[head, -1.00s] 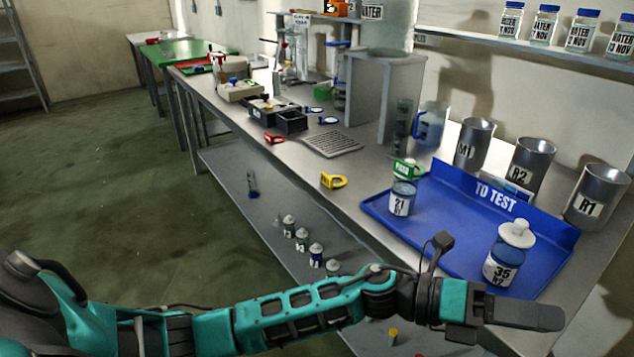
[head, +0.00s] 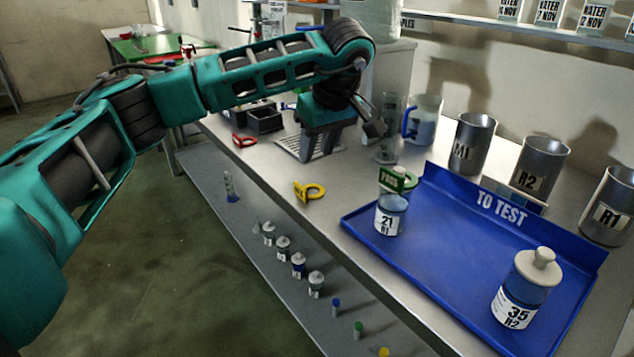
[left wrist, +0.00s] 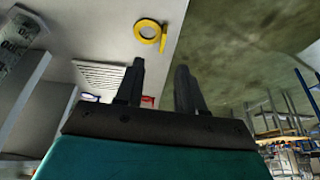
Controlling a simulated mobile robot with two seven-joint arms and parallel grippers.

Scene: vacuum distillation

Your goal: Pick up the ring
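Several flat rings with tabs lie on the bench. A yellow ring (head: 309,192) lies near the bench's front edge, and a red ring (head: 243,141) lies farther left. My left gripper (head: 308,155) hangs above the bench by the slotted grate, behind the yellow ring. In the left wrist view the left gripper (left wrist: 160,80) has its two fingers apart with nothing held. The yellow ring (left wrist: 150,32) shows there beyond the fingertips, apart from them. A small red piece (left wrist: 147,101) shows between the fingers. My right gripper is not in view.
A blue tray (head: 430,255) holds bottle 21 (head: 391,214) and bottle 35 (head: 525,290). Metal beakers (head: 472,145) stand behind it. A jug (head: 422,120) stands right of the gripper. Small bottles (head: 298,265) stand on the lower shelf. The bench around the yellow ring is clear.

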